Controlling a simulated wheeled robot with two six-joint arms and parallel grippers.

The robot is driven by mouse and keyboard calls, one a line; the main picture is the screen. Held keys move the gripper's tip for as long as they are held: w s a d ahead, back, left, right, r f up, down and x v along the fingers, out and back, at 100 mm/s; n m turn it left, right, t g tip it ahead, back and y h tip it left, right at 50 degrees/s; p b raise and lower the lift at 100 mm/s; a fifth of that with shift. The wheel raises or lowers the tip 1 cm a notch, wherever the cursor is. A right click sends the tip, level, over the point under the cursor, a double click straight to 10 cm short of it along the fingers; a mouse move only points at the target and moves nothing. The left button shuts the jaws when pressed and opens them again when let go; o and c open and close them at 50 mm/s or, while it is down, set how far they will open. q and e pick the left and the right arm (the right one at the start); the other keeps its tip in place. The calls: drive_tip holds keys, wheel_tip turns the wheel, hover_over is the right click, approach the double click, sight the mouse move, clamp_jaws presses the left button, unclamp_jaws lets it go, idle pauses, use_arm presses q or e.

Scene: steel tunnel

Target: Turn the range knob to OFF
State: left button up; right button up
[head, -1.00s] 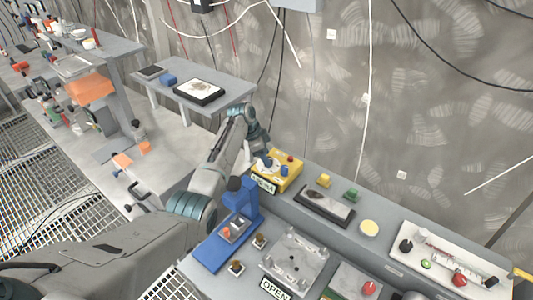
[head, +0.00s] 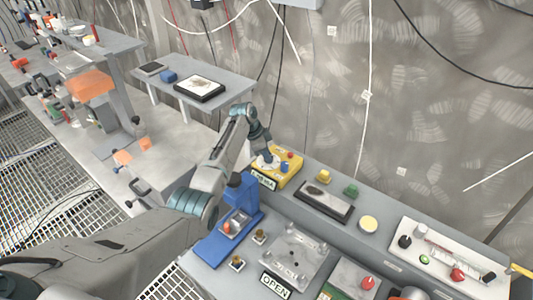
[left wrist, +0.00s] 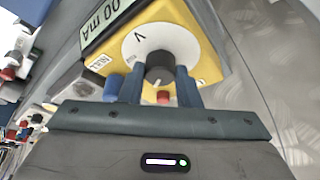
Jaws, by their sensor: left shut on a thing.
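The yellow meter (head: 291,170) stands on the grey bench near the wall, with a display strip on its front side. In the left wrist view, the yellow meter (left wrist: 207,70) has a white round dial (left wrist: 180,42) marked "V" and a dark range knob (left wrist: 159,65) at its centre. A short light mark shows on the knob's lower side in that view. My left gripper (left wrist: 159,80) is shut on the knob, one blue finger on each side. In the head view my left gripper (head: 268,156) is over the meter and hides the knob. My right gripper is not in view.
A blue stand (head: 215,247) is close beside my left arm. A framed dark plate (head: 324,202), yellow and green blocks, and a white panel (head: 440,247) with a red knob lie to the right. A metal plate (head: 295,258) with an "OPEN" sign is in front.

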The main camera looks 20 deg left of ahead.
use_arm(q)
drive_tip(key=n, duration=0.2)
drive_tip(key=n+t+y, duration=0.1)
drive_tip(key=n, duration=0.2)
drive_tip(key=shift+s+d+t, duration=0.1)
drive_tip(key=shift+t, duration=0.2)
drive_tip(key=n+y, duration=0.1)
drive_tip(key=n, duration=0.2)
drive_tip(key=n+t+y, duration=0.1)
drive_tip(key=n, duration=0.2)
drive_tip(key=shift+d+r+y, duration=0.1)
drive_tip(key=shift+d+y, duration=0.1)
drive_tip(key=shift+y, duration=0.1)
drive_tip(key=shift+n, duration=0.4)
drive_tip(key=o, duration=1)
drive_tip(key=shift+s, duration=0.1)
